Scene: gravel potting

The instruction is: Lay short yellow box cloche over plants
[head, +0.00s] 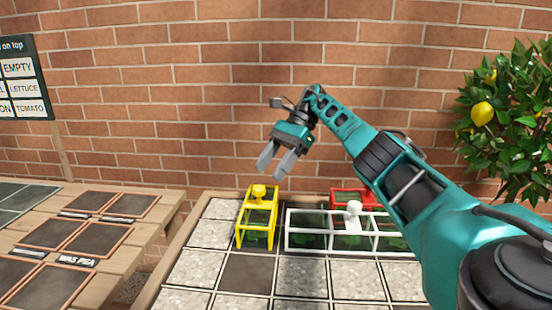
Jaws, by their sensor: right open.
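A short yellow box cloche (246,220) with a round yellow knob on top stands at the back left of the gridded bed, with green showing through its frame. My right gripper (275,168) is in the air above and slightly right of the yellow cloche. Its two grey fingers are apart and hold nothing. The plants under the cloches are only partly visible. My left gripper does not show.
A long white cloche (290,229) with a white knob stands right of the yellow one. A red cloche (340,195) is behind it, partly hidden by my arm. The bed (168,268) has gravel and dark cells. A wooden table (150,215) with dark squares is left. A lemon tree (500,110) is right.

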